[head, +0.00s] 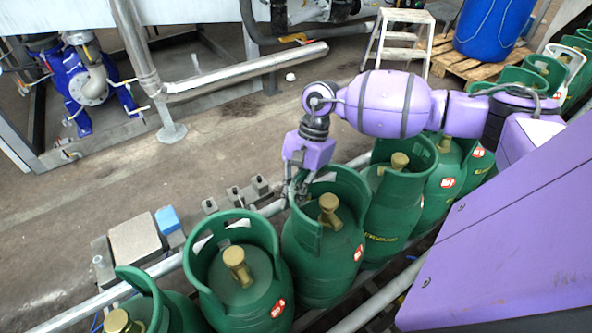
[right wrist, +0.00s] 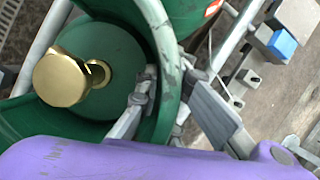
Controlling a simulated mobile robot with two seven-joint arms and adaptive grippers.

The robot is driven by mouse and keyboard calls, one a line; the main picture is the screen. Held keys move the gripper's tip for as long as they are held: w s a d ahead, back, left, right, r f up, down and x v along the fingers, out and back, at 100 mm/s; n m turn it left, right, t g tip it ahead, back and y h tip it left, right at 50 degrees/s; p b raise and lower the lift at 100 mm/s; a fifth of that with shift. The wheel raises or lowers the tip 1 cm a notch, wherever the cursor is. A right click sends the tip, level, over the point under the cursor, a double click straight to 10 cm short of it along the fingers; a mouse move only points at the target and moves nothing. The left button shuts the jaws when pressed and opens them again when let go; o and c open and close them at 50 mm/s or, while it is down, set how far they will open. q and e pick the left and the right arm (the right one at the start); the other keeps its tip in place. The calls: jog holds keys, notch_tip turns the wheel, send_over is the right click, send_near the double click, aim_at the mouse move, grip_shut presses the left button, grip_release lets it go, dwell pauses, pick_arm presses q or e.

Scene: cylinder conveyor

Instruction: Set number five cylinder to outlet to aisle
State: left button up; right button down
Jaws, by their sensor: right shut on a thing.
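A row of green gas cylinders with brass valves stands upright along the conveyor (head: 368,312) in the head view. My right gripper (head: 296,190) reaches down to the collar of one green cylinder (head: 322,262) near the middle of the row. In the right wrist view my right gripper (right wrist: 167,88) is shut on the collar rim of this cylinder (right wrist: 120,62), one finger inside and one outside. Its brass valve shows at the left of that view. No number on it is readable. My left gripper is not in view.
Neighbouring cylinders (head: 240,285) and (head: 395,215) stand close on both sides. Grey blocks and a blue block (head: 167,219) lie beside the rail. The brown aisle floor (head: 130,180) is mostly clear. A step stool (head: 402,40), blue drum (head: 492,25) and pipework stand behind.

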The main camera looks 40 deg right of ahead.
aim_at(304, 170)
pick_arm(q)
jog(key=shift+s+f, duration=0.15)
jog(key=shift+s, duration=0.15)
pick_arm(e)
jog(key=shift+s+f, duration=0.1)
jog(key=shift+s, duration=0.15)
jog(key=c, duration=1.8)
grip_release()
jog(key=shift+c, duration=0.2)
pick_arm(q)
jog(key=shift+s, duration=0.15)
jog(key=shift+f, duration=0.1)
pick_arm(e)
jog(key=shift+w+r, duration=0.15)
jog(key=shift+r, duration=0.05)
jog(key=v, duration=1.1)
jog(key=shift+d+r, duration=0.15)
jog(key=shift+r, duration=0.2)
